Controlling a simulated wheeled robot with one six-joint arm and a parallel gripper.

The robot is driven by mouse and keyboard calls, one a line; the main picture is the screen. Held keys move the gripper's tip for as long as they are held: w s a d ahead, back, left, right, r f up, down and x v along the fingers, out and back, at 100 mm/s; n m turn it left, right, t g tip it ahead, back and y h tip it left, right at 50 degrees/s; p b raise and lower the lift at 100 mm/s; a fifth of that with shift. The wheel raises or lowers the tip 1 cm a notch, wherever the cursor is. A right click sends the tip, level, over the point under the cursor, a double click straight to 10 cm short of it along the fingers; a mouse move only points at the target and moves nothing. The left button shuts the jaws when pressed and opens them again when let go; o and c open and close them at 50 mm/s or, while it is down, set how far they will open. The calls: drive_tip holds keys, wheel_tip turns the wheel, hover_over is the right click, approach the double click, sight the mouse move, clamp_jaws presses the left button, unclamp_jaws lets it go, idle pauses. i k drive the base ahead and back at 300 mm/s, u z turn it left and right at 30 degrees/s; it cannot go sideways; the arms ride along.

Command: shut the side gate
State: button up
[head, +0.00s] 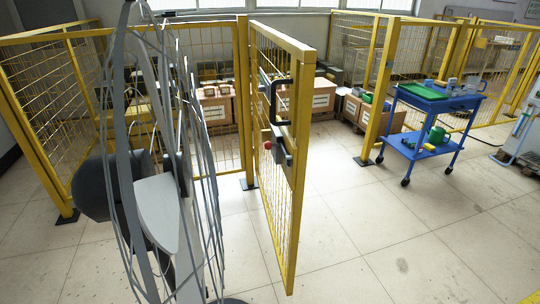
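The side gate (298,175) is a yellow frame with wire mesh. It stands open, swung out toward me from the yellow hinge post (243,100) behind its left side. A black pull handle (273,102) and a grey latch with a red knob (268,145) are on the gate near its free edge. The yellow post across the opening (381,90) stands apart from the gate, to the right. I cannot make out my gripper in this view.
A blue cart (436,104) with tools stands right of the far post. Cardboard boxes (322,97) sit behind the fence. The tiled floor (400,250) at front right is clear.

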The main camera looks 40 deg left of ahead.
sight(303, 58)
drive_tip(key=i, duration=2.75)
drive_tip(key=u, duration=2.4)
drive_tip(key=k, duration=0.5)
drive_tip(key=u, duration=0.85)
drive_tip(key=i, duration=0.6)
drive_tip(key=z, duration=0.25)
